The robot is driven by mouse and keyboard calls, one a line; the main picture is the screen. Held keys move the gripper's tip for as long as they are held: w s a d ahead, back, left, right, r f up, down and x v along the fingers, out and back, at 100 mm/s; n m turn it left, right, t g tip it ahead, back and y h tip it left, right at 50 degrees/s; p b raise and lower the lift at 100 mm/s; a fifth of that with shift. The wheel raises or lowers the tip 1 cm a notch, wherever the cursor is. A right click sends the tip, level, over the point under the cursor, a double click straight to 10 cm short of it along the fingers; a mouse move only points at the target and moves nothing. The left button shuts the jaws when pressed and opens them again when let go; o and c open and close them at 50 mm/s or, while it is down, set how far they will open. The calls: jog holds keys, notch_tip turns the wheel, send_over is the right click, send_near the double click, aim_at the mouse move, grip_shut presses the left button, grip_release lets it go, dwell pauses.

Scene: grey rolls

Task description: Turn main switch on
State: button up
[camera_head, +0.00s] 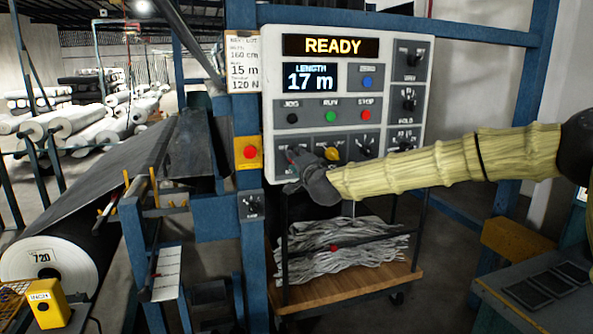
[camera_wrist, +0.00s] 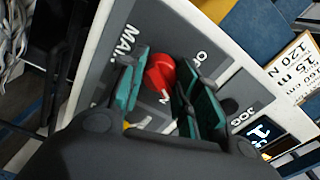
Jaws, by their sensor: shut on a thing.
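The main switch is a red knob (camera_wrist: 160,74) on a dark grey plate, under a partly covered label starting "MAI", in the wrist view. The teal finger pads of my gripper (camera_wrist: 165,84) stand on either side of the knob and are shut on it. A partly covered label starting with "O" is beside the right finger. Whether the knob points at on or off I cannot tell. In the head view my gripper (camera_head: 302,172) is at the lower left of the white control panel (camera_head: 440,60) and covers most of the switch.
The panel display (camera_head: 336,46) reads READY and the length screen (camera_head: 310,77) reads 17 m. A yellow knob (camera_head: 331,148) is just right of my gripper. A red button (camera_head: 249,152) in a yellow box is to the left. A wooden cart (camera_head: 350,285) stands below.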

jog(key=shift+d+f+m+b, duration=0.1)
jog(key=shift+m+b, duration=1.1)
jog(key=shift+m, duration=0.4)
jog(key=o, duration=1)
jog(key=shift+o, duration=0.2)
jog(key=v, duration=1.2)
